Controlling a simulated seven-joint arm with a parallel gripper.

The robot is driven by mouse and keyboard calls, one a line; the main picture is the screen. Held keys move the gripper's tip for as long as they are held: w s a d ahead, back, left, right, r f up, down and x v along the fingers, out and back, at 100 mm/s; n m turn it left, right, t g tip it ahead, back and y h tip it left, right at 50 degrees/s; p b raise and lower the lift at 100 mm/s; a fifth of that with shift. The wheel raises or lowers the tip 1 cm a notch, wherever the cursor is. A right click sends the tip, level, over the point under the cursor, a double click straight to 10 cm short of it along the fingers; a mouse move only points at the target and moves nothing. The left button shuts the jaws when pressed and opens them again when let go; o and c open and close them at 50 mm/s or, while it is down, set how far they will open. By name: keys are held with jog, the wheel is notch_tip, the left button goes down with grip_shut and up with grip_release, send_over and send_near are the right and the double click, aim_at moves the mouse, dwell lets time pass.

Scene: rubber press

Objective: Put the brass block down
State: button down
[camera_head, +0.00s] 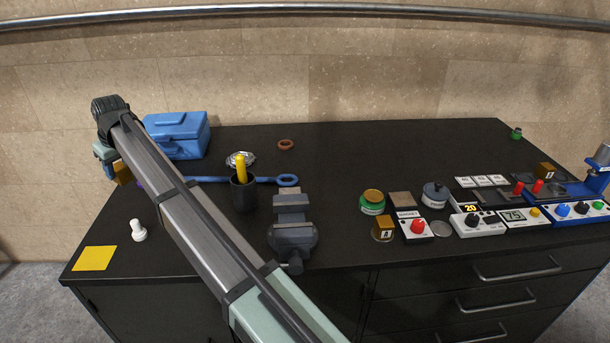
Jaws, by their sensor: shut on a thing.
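My gripper (110,163) is at the upper left, beyond the end of my long arm, and is mostly seen from behind. It is shut on a brass block (122,173), which shows as a small brownish-gold piece beside the jaws. The block appears to be held above the left part of the black bench (330,165); its exact height is unclear. A flat yellow square (94,258) lies bare on the bench's front left corner, nearer than the gripper.
A white peg-like piece (138,231) stands near the yellow square. A blue toolbox (178,134) is just right of my gripper.

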jog(key=w+d+m+t+h, duration=0.15)
jog(key=w+d, duration=0.45)
jog(key=d, duration=0.7)
jog(key=w+d+r+m, duration=0.15)
jog(key=w+d, duration=0.45)
jog(key=d, duration=0.7)
jog(key=w+d+m, duration=0.2)
jog(key=w+d, duration=0.4)
jog(key=d, duration=0.7)
jog(key=s+d+m+h, duration=0.1)
jog(key=s+d+m, duration=0.1)
jog(key=d, duration=1.2)
jog(key=s+d+m+h, duration=0.1)
jog(key=s+d+m, duration=0.1)
jog(key=d, duration=1.2)
jog(key=shift+m, duration=0.9)
jog(key=shift+s+d+f, duration=0.1)
jog(key=shift+s+f, duration=0.6)
jog(key=shift+f, duration=1.15)
jog(key=shift+s+f, duration=0.75)
jog(key=shift+f, duration=1.15)
jog(key=shift+s+d+f, duration=0.1)
jog(key=shift+s+f, duration=0.6)
jog(key=shift+f, duration=1.15)
jog(key=shift+f, duration=0.15)
jog(key=c, duration=0.5)
grip_release()
